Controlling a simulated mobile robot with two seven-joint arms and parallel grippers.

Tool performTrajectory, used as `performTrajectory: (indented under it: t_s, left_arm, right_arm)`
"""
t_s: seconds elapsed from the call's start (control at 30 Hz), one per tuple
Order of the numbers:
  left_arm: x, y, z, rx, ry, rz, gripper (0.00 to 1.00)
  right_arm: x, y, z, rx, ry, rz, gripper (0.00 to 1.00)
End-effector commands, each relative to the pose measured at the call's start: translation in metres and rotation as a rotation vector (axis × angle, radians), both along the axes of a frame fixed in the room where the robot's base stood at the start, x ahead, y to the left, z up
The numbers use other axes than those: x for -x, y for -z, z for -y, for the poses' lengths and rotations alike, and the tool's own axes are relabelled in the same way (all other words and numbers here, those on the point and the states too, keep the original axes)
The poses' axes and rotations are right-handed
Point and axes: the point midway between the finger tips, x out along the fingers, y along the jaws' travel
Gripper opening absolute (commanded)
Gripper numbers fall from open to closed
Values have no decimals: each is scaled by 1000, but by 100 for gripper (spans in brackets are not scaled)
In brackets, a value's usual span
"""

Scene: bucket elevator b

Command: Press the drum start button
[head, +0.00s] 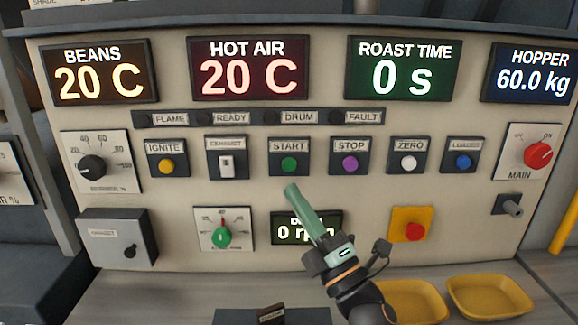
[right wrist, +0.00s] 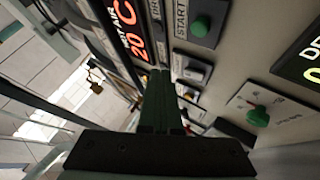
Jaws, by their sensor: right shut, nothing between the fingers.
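The green start button (head: 289,164) sits in a dark square plate labelled START on the panel, left of the purple stop button (head: 350,163). My right gripper (head: 292,190) is shut and empty, its green fingers pointing up toward the panel. In the head view its tips show just below the start plate; whether they touch the panel I cannot tell. In the right wrist view the start button (right wrist: 201,26) shows at the upper right, apart from the fingertips (right wrist: 158,75). The drum speed display (head: 300,230) reads 0 and is partly hidden behind the gripper. My left gripper is not in view.
Nearby are the yellow ignite button (head: 166,166), exhaust switch (head: 226,163), white zero button (head: 408,163) and a green knob (head: 222,237). A red button on a yellow plate (head: 412,231) is right of my gripper. Yellow bowls (head: 488,297) stand on the counter.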

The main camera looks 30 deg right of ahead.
Motion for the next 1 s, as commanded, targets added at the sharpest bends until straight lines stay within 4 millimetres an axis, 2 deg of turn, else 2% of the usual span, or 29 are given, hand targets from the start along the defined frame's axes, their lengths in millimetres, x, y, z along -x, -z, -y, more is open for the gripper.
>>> performTrajectory:
  t_s: [0.3, 0.5, 0.7, 1.0]
  left_arm:
    - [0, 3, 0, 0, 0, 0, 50]
    - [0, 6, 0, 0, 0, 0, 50]
    - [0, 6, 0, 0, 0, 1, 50]
    - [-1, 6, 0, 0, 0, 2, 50]
  right_arm:
    - [-41, 0, 20, 2, 1, 2, 0]
    - [-59, 0, 29, 1, 0, 1, 0]
    - [-66, 0, 32, 1, 1, 0, 0]
    - [-67, 0, 32, 1, 1, 0, 0]
